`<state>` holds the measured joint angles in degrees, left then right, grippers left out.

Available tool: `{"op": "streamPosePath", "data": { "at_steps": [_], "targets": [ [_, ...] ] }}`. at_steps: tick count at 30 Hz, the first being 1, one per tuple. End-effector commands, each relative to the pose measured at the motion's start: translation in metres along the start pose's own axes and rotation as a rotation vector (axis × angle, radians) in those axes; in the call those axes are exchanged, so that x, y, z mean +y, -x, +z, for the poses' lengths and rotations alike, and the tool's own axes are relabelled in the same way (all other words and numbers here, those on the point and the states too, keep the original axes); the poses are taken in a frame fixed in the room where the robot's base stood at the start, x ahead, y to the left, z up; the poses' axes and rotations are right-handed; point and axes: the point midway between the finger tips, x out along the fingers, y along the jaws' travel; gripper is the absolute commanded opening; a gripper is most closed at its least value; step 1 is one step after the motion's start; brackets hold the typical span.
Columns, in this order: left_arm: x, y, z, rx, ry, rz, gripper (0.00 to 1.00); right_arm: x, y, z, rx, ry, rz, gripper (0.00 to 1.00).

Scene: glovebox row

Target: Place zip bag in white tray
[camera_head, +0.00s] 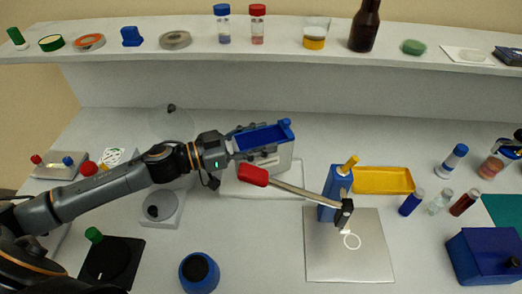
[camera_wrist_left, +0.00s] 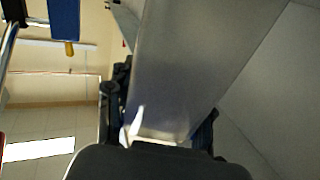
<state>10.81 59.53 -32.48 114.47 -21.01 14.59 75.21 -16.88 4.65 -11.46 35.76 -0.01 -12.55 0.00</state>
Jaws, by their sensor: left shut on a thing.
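My left gripper (camera_head: 262,146) is above the middle of the bench. In the left wrist view its fingers (camera_wrist_left: 160,125) are shut on a pale grey flat thing (camera_wrist_left: 185,65), which appears to be the zip bag. In the head view a blue piece (camera_head: 262,137) shows at the fingers; I cannot tell whether it is part of the held thing. A low white tray (camera_head: 245,184) lies below the gripper, partly hidden by it and a red handle. Only part of my right gripper (camera_head: 515,142) shows at the right edge, and its fingers are unclear.
A press with a red handle (camera_head: 254,175), blue post (camera_head: 330,190) and grey base plate (camera_head: 348,260) stands close to the right. A yellow tray (camera_head: 384,180) and several vials are farther right. A blue jar (camera_head: 199,271) stands in front. A shelf (camera_head: 300,58) runs behind.

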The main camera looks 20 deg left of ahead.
Motion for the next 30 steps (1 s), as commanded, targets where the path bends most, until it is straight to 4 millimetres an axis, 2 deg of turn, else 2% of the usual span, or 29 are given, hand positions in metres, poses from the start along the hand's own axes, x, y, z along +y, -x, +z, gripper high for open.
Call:
{"op": "streamPosePath", "data": {
  "at_steps": [6,17,18,21,30],
  "targets": [
    [0.001,0.000,0.031,0.000,0.004,0.000,0.03,0.000,-0.003,0.002,-0.002,0.000,0.000,0.41],
    [0.000,0.000,0.036,-0.001,0.002,0.000,0.03,-0.002,-0.003,0.007,-0.011,0.000,-0.002,0.41],
    [0.000,0.000,0.036,-0.001,0.002,0.000,0.54,-0.002,-0.003,0.008,-0.011,0.000,-0.002,0.41],
    [0.001,0.000,0.036,-0.001,0.002,0.000,0.74,-0.002,-0.003,0.008,-0.012,0.000,-0.002,0.41],
    [0.001,0.000,0.035,-0.001,0.002,0.000,0.75,-0.003,-0.003,0.008,-0.012,-0.001,-0.003,0.41]
  ]
}}
